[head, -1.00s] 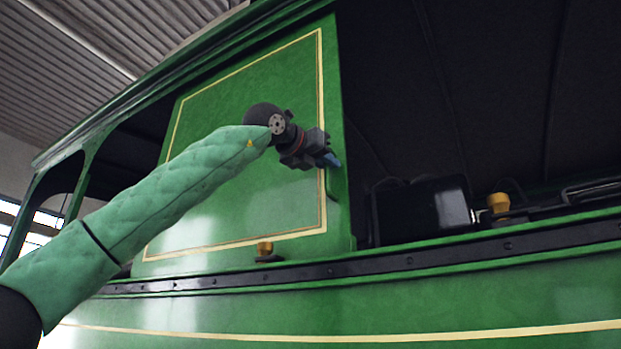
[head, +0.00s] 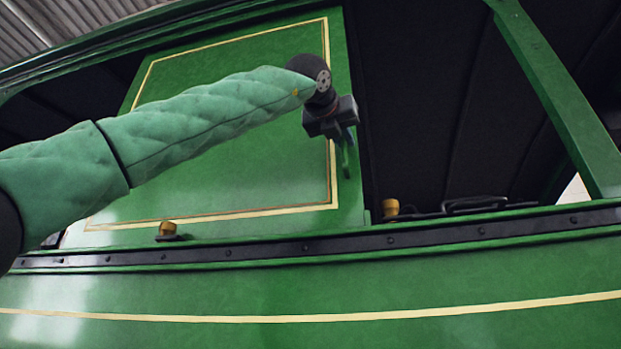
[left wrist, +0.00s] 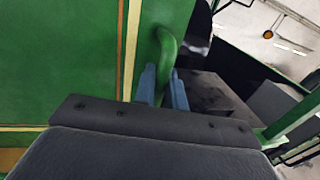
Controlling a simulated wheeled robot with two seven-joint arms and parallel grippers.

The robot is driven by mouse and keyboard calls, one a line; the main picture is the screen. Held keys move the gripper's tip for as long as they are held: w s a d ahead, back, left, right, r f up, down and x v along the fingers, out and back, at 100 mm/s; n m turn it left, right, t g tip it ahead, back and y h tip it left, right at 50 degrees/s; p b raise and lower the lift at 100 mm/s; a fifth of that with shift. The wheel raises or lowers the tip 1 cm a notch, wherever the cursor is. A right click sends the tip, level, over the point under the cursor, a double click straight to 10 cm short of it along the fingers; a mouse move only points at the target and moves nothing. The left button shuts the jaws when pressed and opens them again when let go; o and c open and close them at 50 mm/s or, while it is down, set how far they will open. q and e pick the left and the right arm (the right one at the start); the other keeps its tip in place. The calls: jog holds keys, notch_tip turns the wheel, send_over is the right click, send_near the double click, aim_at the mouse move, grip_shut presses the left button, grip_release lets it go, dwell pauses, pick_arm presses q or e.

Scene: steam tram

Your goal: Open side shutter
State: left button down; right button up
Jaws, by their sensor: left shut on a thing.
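The green side shutter (head: 240,185) with a gold line border fills the middle left of the head view. An upright green handle (head: 345,160) stands at its right edge. My left gripper (head: 350,136) is at this handle. In the left wrist view its blue fingers (left wrist: 163,87) are shut on the handle (left wrist: 167,50), one on each side. The handle's lower part is hidden between the fingers. My left arm hides part of the shutter. My right gripper is not in view.
A dark riveted rail (head: 320,247) runs below the shutter, with a near brass knob (head: 167,229) and another brass knob (head: 390,207). A dark opening lies right of the shutter, up to a green post (head: 550,90).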

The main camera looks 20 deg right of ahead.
pick_arm(q)
jog(key=shift+s+d+r, duration=0.1)
jog(key=shift+s+d, duration=0.7)
jog(key=shift+d, duration=0.25)
jog(key=shift+s+d+r, duration=0.1)
jog(key=shift+s+d, duration=0.7)
jog(key=shift+d, duration=0.25)
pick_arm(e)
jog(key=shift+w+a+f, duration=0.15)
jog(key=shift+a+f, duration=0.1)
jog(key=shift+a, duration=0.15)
pick_arm(q)
jog(key=c, duration=1.5)
grip_release()
jog(key=shift+f, duration=0.1)
jog(key=shift+c, duration=0.2)
jog(key=b+v, duration=0.3)
jog(key=v, duration=0.4)
jog(key=shift+s+a+b, duration=0.2)
jog(key=shift+a+b, duration=0.1)
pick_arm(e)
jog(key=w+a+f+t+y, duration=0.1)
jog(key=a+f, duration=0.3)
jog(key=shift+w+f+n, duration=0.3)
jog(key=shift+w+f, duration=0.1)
